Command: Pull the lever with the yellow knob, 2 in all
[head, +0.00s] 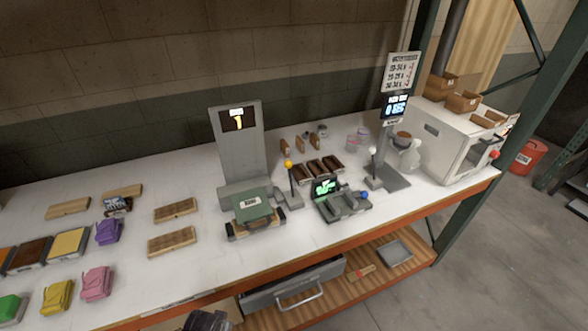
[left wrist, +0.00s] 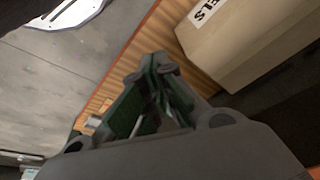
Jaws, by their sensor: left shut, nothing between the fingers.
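The lever's yellow knob (head: 288,164) tops a thin stalk (head: 294,184) on a small grey base, right of the tall grey dispenser (head: 240,150). The dispenser's screen (head: 238,119) shows a yellow mark. My left gripper shows in the left wrist view (left wrist: 152,72), with green-lined fingers shut and empty, near a wooden shelf and away from the lever. A dark part at the bottom edge of the head view is probably mine. My right gripper is not in view.
A grey device with a blue knob (head: 364,195) and a white-knobbed lever (head: 373,151) stand to the right. Wooden blocks and coloured bags lie left. Below the table is a shelf with a grey drawer (head: 290,288). A pale lettered box (left wrist: 250,40) is beside my left gripper.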

